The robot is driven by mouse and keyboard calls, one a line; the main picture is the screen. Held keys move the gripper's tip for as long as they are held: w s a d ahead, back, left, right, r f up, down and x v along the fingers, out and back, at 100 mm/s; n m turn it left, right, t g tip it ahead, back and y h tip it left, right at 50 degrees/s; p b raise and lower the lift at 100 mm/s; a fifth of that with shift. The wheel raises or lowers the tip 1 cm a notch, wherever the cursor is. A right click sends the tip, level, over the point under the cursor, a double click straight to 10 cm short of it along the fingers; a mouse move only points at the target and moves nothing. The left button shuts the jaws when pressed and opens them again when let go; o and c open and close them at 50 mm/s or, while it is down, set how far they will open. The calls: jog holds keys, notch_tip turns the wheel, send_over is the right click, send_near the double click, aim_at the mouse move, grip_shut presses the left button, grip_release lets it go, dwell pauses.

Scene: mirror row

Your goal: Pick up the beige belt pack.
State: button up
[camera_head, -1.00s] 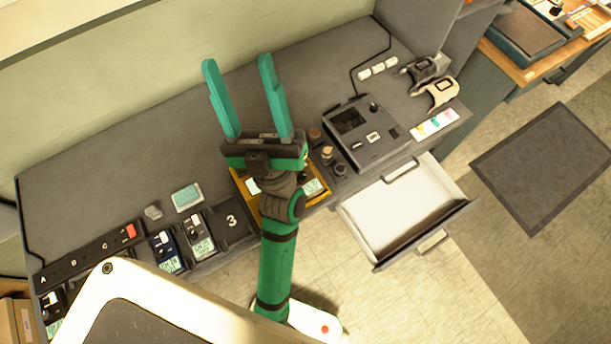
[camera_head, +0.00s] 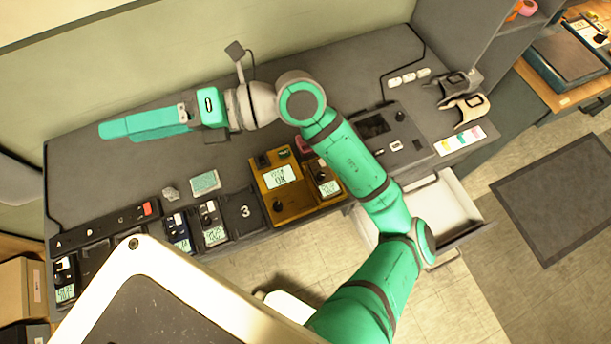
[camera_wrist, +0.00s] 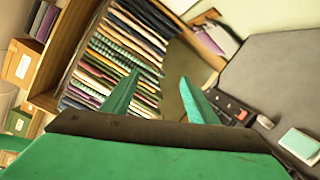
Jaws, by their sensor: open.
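The beige belt pack (camera_head: 478,112) lies at the right end of the grey counter (camera_head: 340,75), beside a similar dark grey pack (camera_head: 455,82). It has a dark square mark on it and prongs to the left. It is not in the wrist view. My gripper (camera_head: 118,132) is over the left part of the counter, pointing left, far from the beige pack. In the wrist view my gripper (camera_wrist: 159,80) shows its two green fingers apart, with nothing between them.
An open drawer (camera_head: 458,203) sticks out at the front right. A yellow tester (camera_head: 281,188), a dark device (camera_head: 404,145) and a numbered rack (camera_head: 243,212) stand along the front edge. A shelf of folded cloths (camera_wrist: 125,45) fills the wrist view's middle. The counter's back middle is largely clear.

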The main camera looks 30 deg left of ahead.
jog(key=w+d+f+t+h, duration=0.2)
jog(key=w+f+t+h, duration=0.15)
jog(key=f, duration=0.65)
jog(key=m+t+h, duration=0.3)
jog(key=t+h, duration=0.5)
jog(key=h, duration=0.2)
send_over(324, 175)
notch_tip(324, 175, down, 13)
notch_tip(324, 175, down, 11)
jog(key=shift+r, duration=0.2)
jog(key=c, duration=1)
jog(key=shift+r, duration=0.1)
